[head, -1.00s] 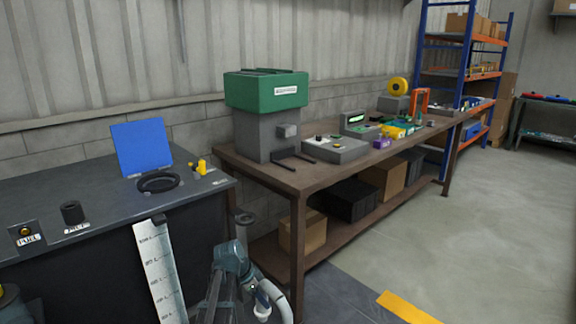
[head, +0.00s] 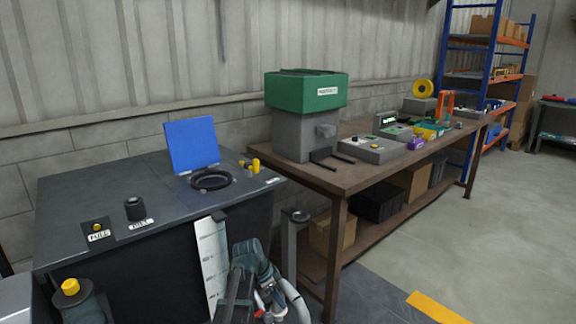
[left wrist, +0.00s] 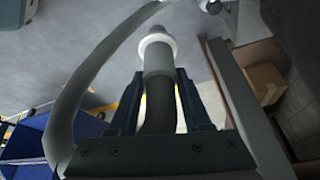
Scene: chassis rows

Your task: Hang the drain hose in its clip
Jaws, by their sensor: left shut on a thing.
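The drain hose (head: 294,300) is a pale grey tube curving beside my left gripper (head: 262,304), low in the middle of the head view. In the left wrist view the hose (left wrist: 88,88) loops up on the left. My left gripper (left wrist: 160,100) is shut on its dark end section, with a grey cuff and white collar beyond the fingertips. A grey post (head: 288,245) with a dark ring-like top (head: 297,215), which looks like the clip, stands just behind and right of the gripper. The hose is apart from that top. My right gripper is not in view.
A dark tank (head: 110,200) with a white gauge strip (head: 211,265) and a blue flap (head: 191,146) stands at left. A brown workbench (head: 350,177) is at right, with boxes on its shelf. The right floor is open.

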